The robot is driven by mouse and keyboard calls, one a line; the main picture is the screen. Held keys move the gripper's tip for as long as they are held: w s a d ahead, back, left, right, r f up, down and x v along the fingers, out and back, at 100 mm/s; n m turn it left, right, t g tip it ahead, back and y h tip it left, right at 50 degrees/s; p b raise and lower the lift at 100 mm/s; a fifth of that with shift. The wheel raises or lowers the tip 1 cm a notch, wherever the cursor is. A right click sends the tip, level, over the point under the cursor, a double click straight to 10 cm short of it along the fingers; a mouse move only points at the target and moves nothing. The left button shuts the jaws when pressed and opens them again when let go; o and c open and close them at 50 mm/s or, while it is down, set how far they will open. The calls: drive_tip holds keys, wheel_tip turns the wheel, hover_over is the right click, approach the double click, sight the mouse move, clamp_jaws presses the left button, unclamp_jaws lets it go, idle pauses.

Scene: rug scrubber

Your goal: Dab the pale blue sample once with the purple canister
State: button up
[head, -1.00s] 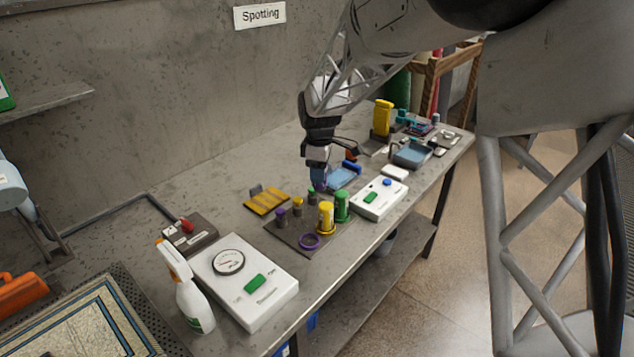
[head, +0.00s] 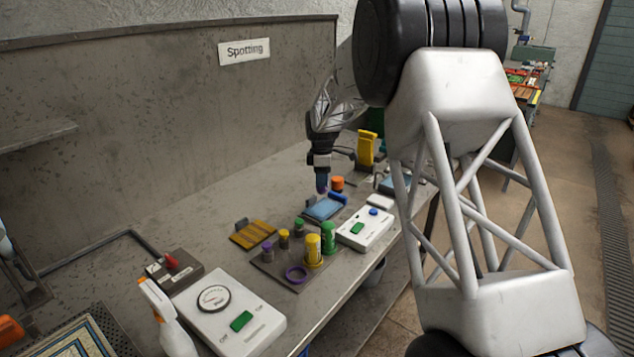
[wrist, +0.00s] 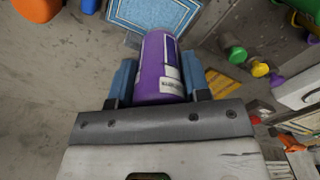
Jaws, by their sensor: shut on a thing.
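My gripper (head: 322,178) is shut on the purple canister (wrist: 160,68), with one blue finger on either side of it in the wrist view. In the head view the canister (head: 322,184) points down and is small and partly hidden by the fingers. The pale blue sample (head: 321,210) lies flat on the bench, just below the canister in the head view. In the wrist view the sample (wrist: 152,13) has a pale border and lies past the canister's far end. I cannot tell whether the canister touches it.
A yellow sample (head: 253,234) lies left of the blue one. An orange-topped object (head: 337,183) stands close behind my gripper. A white box (head: 365,229) with buttons stands to the right.

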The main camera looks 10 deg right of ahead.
sight(323, 193)
drive_tip(key=shift+w+d+f, duration=0.15)
drive_tip(key=shift+w+d, duration=0.15)
drive_tip(key=shift+w, duration=0.3)
drive_tip(key=shift+f, duration=0.15)
drive_tip(key=shift+f, duration=2.75)
drive_tip(key=shift+f, duration=0.7)
drive_tip(key=shift+r, duration=0.2)
drive_tip(key=shift+r, duration=3.35)
drive_tip(key=shift+d+r, duration=0.1)
